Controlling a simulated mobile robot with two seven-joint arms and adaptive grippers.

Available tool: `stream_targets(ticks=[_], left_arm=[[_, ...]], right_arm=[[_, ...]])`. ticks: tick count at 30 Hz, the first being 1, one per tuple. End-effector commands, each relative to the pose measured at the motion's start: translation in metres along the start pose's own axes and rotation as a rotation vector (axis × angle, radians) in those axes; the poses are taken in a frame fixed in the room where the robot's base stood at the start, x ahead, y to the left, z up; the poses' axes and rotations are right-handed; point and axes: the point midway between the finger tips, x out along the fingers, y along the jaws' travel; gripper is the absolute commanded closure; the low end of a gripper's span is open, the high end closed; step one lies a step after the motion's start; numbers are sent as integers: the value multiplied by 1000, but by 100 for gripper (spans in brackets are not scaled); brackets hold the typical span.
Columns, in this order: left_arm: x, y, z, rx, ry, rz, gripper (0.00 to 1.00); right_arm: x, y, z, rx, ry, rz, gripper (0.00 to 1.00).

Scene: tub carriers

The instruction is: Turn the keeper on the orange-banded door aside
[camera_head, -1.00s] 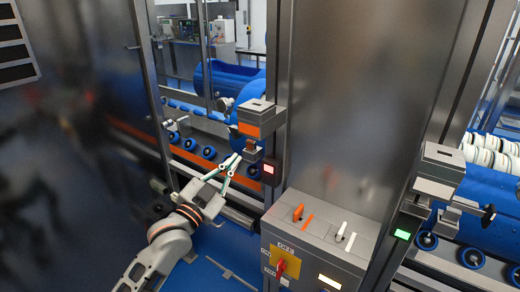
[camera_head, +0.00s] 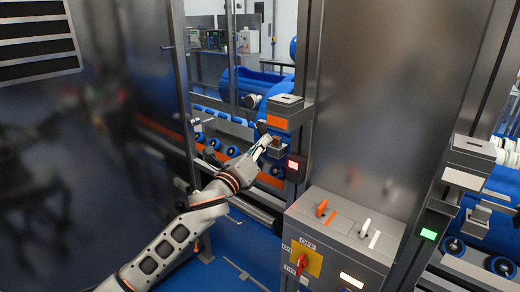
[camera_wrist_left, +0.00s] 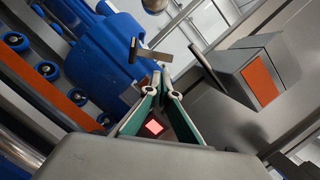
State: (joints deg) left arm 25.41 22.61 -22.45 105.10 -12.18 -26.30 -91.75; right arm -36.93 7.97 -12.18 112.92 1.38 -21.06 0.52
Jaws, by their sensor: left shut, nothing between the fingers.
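The orange-banded grey latch box (camera_head: 284,112) is on the post beside the left doorway; it also shows in the wrist view (camera_wrist_left: 262,82). Below it sits a small grey keeper (camera_head: 277,141), partly hidden by my fingers. In the wrist view a flat grey bar with a short upright, apparently the keeper (camera_wrist_left: 150,54), lies just beyond the fingertips. My left gripper (camera_head: 267,141) is shut and empty, its tips close to the keeper. I cannot tell if they touch it. The right gripper is not in view.
A lit red indicator (camera_head: 293,165) is on the post just below the keeper. A grey console (camera_head: 335,235) with orange and white levers and a red switch stands below right. Blue rollers (camera_head: 232,151) and a blue tub lie behind the opening. Another latch box (camera_head: 470,155) has a green light.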

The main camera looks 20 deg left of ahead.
Motion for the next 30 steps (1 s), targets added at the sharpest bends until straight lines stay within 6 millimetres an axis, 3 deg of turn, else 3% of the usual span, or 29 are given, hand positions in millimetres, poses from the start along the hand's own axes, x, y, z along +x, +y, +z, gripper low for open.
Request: stream_targets(ticks=[3,9,22,30], left_arm=[[21,0,0,-3,0,0,100],[42,0,0,-3,0,0,100],[47,0,-1,-3,1,0,100],[56,0,2,-34,0,7,100]], right_arm=[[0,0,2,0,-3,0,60],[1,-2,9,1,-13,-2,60],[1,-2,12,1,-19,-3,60],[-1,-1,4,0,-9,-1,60]])
